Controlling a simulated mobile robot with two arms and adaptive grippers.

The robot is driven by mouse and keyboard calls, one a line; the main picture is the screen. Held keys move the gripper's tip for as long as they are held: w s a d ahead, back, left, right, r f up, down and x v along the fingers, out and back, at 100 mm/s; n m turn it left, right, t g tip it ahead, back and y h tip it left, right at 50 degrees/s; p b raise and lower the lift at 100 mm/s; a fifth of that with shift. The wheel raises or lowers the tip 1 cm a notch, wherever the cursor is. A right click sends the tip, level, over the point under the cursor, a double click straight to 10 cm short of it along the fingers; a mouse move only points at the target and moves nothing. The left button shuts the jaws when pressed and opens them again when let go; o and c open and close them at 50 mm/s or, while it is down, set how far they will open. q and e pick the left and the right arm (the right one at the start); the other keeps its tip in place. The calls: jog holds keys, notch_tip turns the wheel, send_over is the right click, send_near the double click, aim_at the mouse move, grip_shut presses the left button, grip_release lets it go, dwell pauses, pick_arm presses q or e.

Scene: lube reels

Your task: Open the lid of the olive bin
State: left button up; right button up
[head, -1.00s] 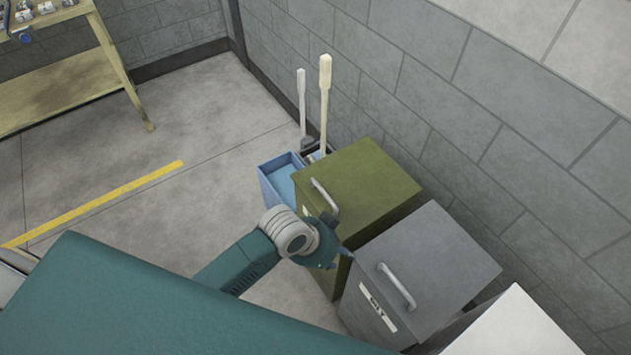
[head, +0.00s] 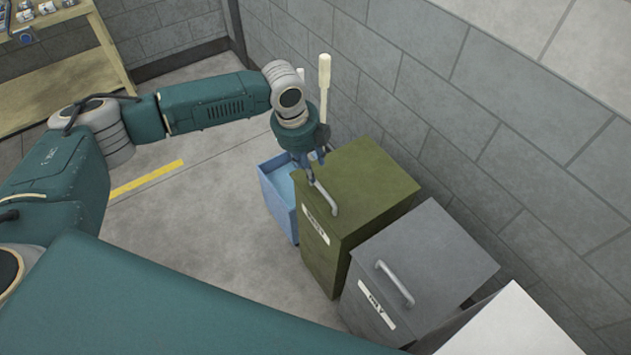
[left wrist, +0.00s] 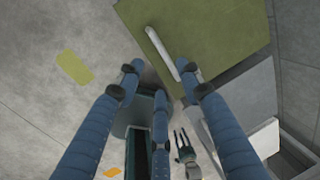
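The olive bin (head: 320,250) stands against the wall with its lid (head: 370,185) down. A pale bar handle (head: 326,198) lies along the lid's left edge; it also shows in the left wrist view (left wrist: 160,47). My left gripper (head: 309,176) is above the far end of the handle. In the left wrist view its blue fingers (left wrist: 160,75) are spread apart with nothing between them. The right fingertip overlaps the handle's lower end in that picture; I cannot tell if they touch. A dark pronged part (left wrist: 185,145) low in that view may be my right gripper; its state is unclear.
A grey bin (head: 440,260) with a handle stands close on the right, then a white one (head: 515,325). A blue open bin (head: 280,205) stands on the left, with a pale long-handled tool (head: 324,85) behind. The block wall is close behind; floor to the left is clear.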

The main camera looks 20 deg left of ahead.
aim_at(317, 186)
pick_arm(q)
jog(key=f, duration=0.3)
jog(key=w+f+p, duration=0.1)
jog(key=f, duration=0.2)
jog(key=w+d+f+p, duration=0.1)
jog(key=f, duration=0.3)
jog(key=shift+f, duration=0.1)
grip_shut()
